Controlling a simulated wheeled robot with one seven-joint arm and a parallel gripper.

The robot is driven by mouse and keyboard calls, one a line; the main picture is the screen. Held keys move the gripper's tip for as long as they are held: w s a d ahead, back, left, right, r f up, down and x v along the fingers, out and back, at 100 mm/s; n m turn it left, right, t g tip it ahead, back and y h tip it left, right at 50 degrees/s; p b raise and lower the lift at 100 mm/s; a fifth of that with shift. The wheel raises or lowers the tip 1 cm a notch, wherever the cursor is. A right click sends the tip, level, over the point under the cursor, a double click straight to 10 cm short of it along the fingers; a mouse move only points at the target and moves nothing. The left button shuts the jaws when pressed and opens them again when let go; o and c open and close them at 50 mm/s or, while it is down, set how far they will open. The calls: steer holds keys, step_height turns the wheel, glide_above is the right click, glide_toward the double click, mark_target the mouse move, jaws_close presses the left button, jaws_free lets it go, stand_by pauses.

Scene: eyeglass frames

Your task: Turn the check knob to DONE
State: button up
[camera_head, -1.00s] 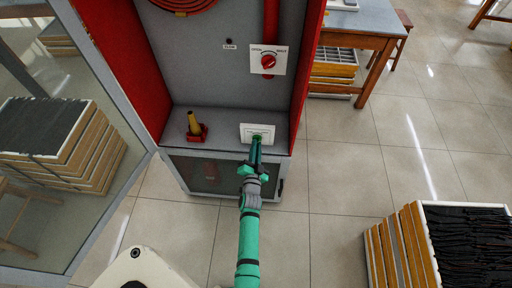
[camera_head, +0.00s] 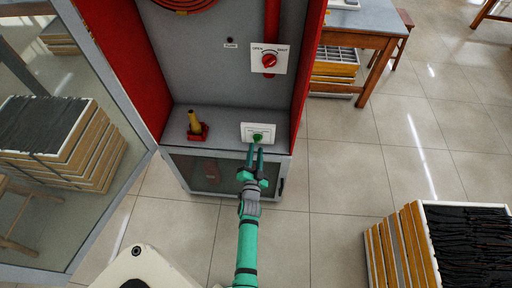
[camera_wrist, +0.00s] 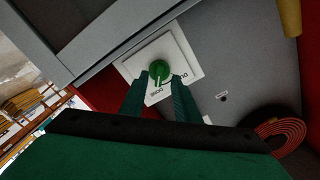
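The check knob (camera_head: 257,138) is green and sits on a white plate (camera_head: 248,129) on the cabinet's grey shelf. In the wrist view the knob (camera_wrist: 160,72) shows between my two fingertips, on its plate (camera_wrist: 187,50). Its ridge points down towards a label that seems to read DONE; another label lies to its right, partly behind a finger. My gripper (camera_head: 255,153) is open, its fingers spread at the knob's near side. It also shows in the wrist view (camera_wrist: 159,80). I cannot tell whether a fingertip touches the knob.
A red knob (camera_head: 268,60) on a white plate is on the cabinet's back wall. A yellow-and-red object (camera_head: 196,127) stands left on the shelf. A coiled red hose (camera_wrist: 276,131) shows in the wrist view. Red side walls bound the cabinet; a glass door (camera_head: 97,75) is at left.

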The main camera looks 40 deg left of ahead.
steer(key=v, duration=0.8)
steer(key=shift+a, duration=0.15)
steer(key=s+d+r+t+h, duration=0.1)
steer(key=s+d+h, duration=0.2)
steer(key=s+d, duration=0.55)
steer(key=s+d+r+h, duration=0.2)
steer(key=s+d, duration=0.3)
steer(key=d, duration=0.6)
steer(key=s+d+r+n+h, duration=0.1)
steer(key=s+d+r+h, duration=0.3)
steer(key=s+d+r, duration=0.7)
steer(key=s+r, duration=0.3)
steer(key=shift+d+n+g+h, duration=0.3)
steer(key=shift+d+n+g, duration=0.1)
steer(key=shift+r, duration=0.15)
